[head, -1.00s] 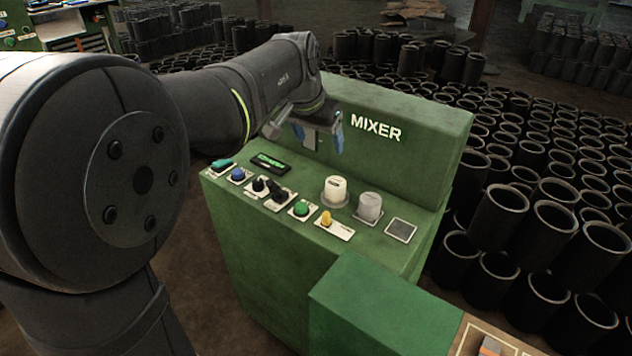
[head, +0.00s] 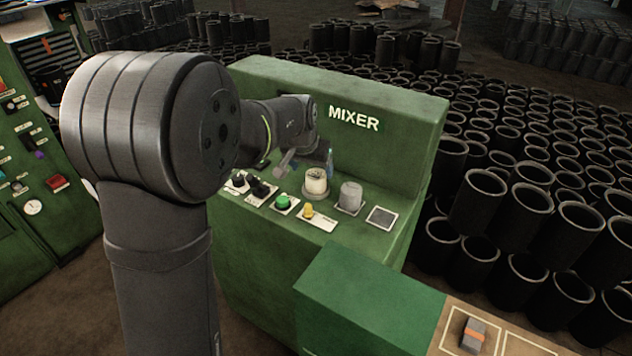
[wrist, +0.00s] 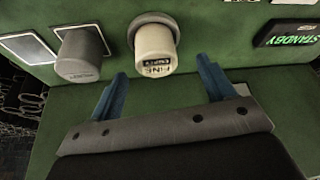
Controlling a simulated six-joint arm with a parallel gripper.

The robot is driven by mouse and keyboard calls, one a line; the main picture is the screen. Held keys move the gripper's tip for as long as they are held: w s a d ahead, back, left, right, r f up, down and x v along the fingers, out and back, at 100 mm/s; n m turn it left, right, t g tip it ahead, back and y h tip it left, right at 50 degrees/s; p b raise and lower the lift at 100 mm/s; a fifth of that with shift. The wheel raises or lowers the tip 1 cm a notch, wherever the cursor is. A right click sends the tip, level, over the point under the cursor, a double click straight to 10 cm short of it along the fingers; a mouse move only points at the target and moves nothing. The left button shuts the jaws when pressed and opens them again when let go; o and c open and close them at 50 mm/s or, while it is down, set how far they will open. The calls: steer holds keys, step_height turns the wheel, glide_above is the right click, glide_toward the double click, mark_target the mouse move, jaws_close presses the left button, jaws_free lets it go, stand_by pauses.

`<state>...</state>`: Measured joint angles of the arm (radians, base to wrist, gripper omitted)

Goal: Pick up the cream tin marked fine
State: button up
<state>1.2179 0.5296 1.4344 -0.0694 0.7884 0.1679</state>
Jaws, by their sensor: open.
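The cream tin (head: 316,181) stands upright on the green mixer panel in the head view. In the wrist view the cream tin (wrist: 155,48) shows a dark label reading FINE, with a second word that looks like EMPTY, both upside down. My gripper (wrist: 163,80) is open and empty, with its blue fingers apart and the tin just beyond them, roughly between their lines. In the head view my gripper (head: 312,160) is above and beside the tin, partly hidden by my arm.
A grey tin (head: 350,196) stands to the right of the cream tin, and it also shows in the wrist view (wrist: 82,55). The mixer's upright back (head: 400,110) rises behind.

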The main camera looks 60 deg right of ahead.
mark_target(316, 174)
steer(key=x, duration=0.5)
steer(key=shift+s+d+r, duration=0.15)
steer(key=shift+s+d, duration=0.1)
steer(key=c, duration=1.2)
steer(key=shift+r, duration=0.1)
